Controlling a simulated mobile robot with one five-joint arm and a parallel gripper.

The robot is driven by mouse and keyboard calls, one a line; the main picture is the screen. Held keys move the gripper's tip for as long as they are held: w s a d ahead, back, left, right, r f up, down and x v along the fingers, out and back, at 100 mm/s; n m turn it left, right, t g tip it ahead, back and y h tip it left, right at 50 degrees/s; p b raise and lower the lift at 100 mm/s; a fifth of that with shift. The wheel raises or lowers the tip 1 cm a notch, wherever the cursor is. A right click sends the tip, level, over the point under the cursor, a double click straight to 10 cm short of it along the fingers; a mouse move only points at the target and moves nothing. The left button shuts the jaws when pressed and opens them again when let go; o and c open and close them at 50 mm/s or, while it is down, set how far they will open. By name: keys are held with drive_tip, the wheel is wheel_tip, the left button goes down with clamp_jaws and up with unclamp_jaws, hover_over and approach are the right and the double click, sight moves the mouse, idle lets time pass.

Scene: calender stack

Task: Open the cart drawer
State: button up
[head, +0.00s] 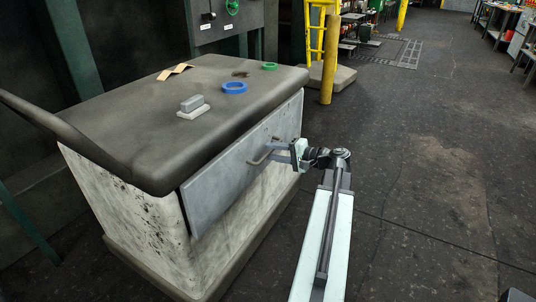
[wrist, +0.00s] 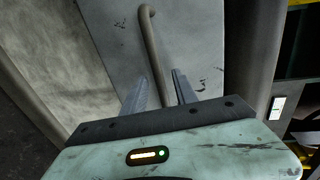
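The cart (head: 120,225) has a dark top and a scuffed white body. Its grey drawer front (head: 222,180) stands at the side facing my arm; I cannot tell whether it is fully closed. A bar handle (head: 257,157) is on the drawer front. My gripper (head: 283,148) is at the right part of this handle. In the wrist view, the handle (wrist: 150,40) runs down between the two fingers of my gripper (wrist: 160,85). The fingers are apart, with the right one close to the bar. The handle's lower end is hidden behind my gripper.
On the cart top lie a blue ring (head: 234,87), a green ring (head: 269,66), a grey block (head: 192,104) and a tan piece (head: 174,71). A yellow post (head: 328,70) stands behind the cart. The dark floor (head: 430,180) to the right is clear.

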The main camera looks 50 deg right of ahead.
drive_tip(key=shift+x, duration=0.8)
drive_tip(key=shift+c, duration=0.3)
clamp_jaws()
drive_tip(key=shift+s, duration=0.1)
idle(0.4)
